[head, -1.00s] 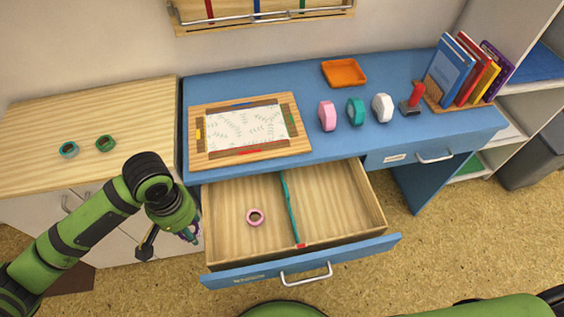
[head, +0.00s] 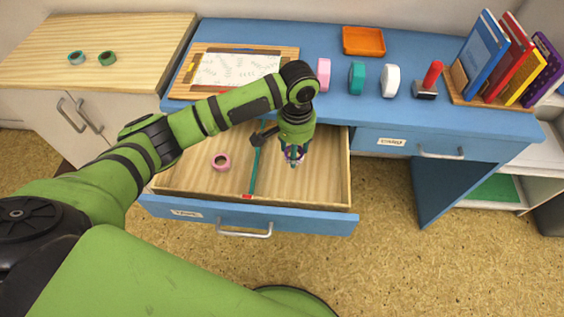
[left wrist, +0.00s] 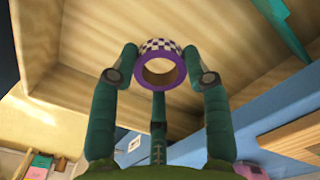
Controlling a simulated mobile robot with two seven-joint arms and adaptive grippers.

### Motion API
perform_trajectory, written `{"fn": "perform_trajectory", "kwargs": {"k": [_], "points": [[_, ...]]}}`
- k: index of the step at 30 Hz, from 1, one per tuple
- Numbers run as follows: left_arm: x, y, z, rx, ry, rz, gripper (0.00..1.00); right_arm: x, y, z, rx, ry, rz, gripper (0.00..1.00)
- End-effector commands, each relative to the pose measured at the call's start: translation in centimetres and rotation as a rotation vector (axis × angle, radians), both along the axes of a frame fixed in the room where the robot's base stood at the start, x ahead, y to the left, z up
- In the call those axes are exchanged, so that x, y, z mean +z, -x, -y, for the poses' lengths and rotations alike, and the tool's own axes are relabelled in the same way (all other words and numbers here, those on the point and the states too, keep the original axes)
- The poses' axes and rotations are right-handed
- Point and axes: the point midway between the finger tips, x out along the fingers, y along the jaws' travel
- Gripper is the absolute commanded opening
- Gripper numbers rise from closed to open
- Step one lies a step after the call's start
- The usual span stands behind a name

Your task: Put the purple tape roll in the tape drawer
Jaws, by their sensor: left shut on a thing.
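The purple tape roll (left wrist: 161,47), with a purple-and-white checkered side, is held between the fingers of my left gripper (head: 293,158). In the left wrist view the gripper (left wrist: 160,70) pinches it from both sides. In the head view the gripper hangs over the right compartment of the open wooden drawer (head: 320,190), and the roll is mostly hidden by the fingers. A teal divider (head: 256,160) with a red end splits the drawer. A pink tape roll (head: 221,162) lies in the left compartment. My right gripper is not in view.
The blue desk (head: 480,120) above the drawer carries a framed sheet (head: 225,68), pink, teal and white dispensers, a red-handled stamp (head: 430,80), an orange tray (head: 363,41) and books. Two tape rolls sit on the wooden cabinet (head: 120,35) at left. The drawer's right compartment looks bare.

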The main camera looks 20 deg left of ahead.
Motion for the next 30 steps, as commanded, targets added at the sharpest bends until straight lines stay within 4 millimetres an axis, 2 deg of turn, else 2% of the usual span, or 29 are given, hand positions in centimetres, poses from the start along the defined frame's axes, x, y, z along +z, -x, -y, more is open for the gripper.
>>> {"fn": "perform_trajectory", "kwargs": {"k": [1,4,8,15,26,27,28,29,30], "points": [[-0.9,0.1,0.0,0.0,0.0,-0.002,0.3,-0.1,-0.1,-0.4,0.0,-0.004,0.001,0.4],[-2.2,0.0,0.0,0.0,0.0,0.001,0.3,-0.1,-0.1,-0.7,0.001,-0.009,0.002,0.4],[-3.0,0.0,0.0,0.0,0.0,0.001,0.3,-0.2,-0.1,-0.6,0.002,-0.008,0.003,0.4],[-6.2,0.0,0.0,0.0,-0.001,0.001,0.3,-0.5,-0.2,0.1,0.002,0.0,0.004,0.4],[-6.6,0.0,0.0,0.0,0.0,0.002,0.3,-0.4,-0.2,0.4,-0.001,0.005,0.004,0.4],[-6.7,0.0,0.0,0.0,0.0,0.002,0.52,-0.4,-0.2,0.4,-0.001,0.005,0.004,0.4],[-6.7,0.0,0.0,0.0,0.001,0.003,0.64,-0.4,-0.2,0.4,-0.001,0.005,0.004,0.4],[-6.7,0.0,0.0,0.0,0.001,0.003,0.71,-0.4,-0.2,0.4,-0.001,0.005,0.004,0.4],[-6.7,0.0,0.0,0.0,0.001,0.003,0.71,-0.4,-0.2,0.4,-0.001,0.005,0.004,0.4]]}}
